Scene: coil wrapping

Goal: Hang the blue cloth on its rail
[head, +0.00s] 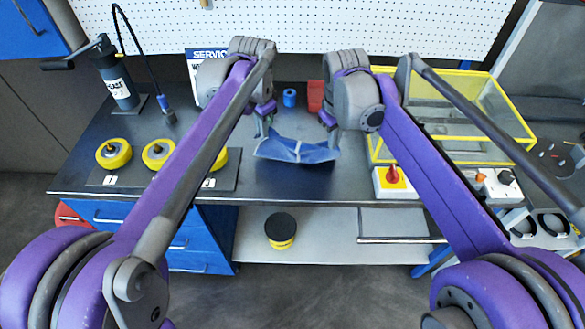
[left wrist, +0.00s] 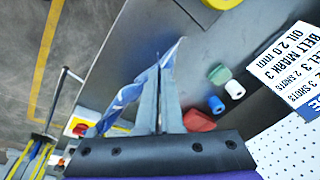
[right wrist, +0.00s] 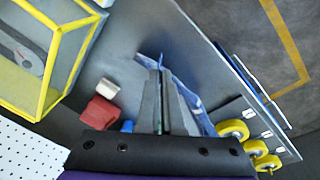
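The blue cloth (head: 297,151) hangs in a shallow, creased sheet between my two grippers, just above the bench top. My left gripper (head: 265,124) is at its left upper corner. In the left wrist view its fingers (left wrist: 160,85) are close together with the cloth (left wrist: 128,97) at their tips. My right gripper (head: 332,126) is at the right upper corner. In the right wrist view its fingers (right wrist: 162,85) are also close together on the cloth (right wrist: 190,98). A grey horizontal rail (head: 400,240) runs below the bench's front edge, right of centre, with nothing on it.
The dark bench top (head: 330,187) is clear in front of the cloth. Yellow rollers (head: 113,154) sit at the left. A yellow-framed case (head: 465,110) and a red-knobbed switch box (head: 394,180) stand at the right. A blue roll (head: 290,97) and red block (head: 315,96) lie behind the cloth.

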